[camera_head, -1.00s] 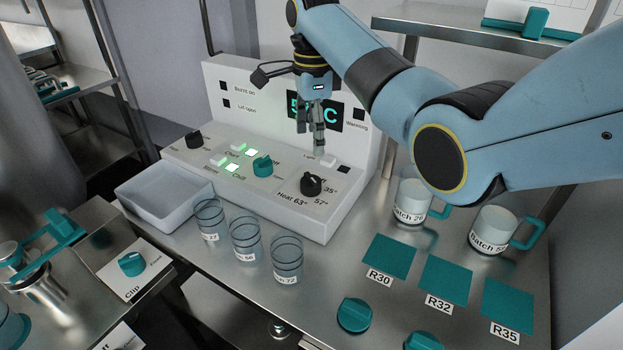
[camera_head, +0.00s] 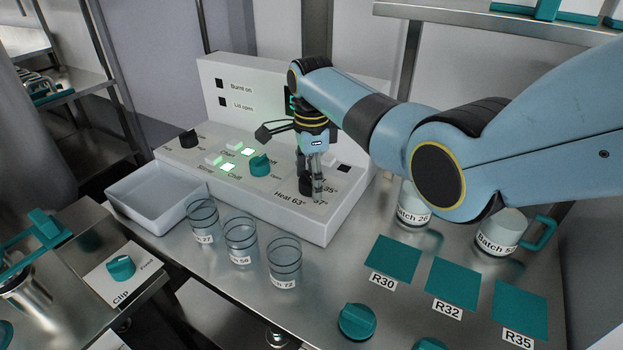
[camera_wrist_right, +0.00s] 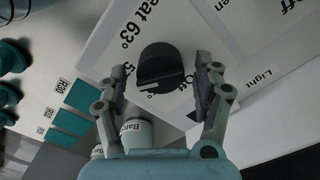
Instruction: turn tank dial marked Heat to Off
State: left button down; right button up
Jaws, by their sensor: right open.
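The Heat dial, a black knob (camera_head: 305,186), sits on the white sloped control panel (camera_head: 290,217), with labels Heat 63°, 35° and Off around it. My right gripper (camera_head: 318,192) hangs over it and partly hides it in the head view. In the right wrist view the knob (camera_wrist_right: 161,68) shows between the two open fingers of my right gripper (camera_wrist_right: 163,85), with a gap on each side. A white line on the knob points to the lower left of that view, away from the Off label. My left gripper is not in view.
A teal knob (camera_head: 260,164) and lit buttons sit left of the Heat dial. Three glass beakers (camera_head: 241,243) stand before the panel, beside a white tray (camera_head: 150,197). Labelled mugs (camera_head: 412,205) and teal mats (camera_head: 393,261) lie to the right.

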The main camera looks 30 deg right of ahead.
jog(key=c, duration=1.2)
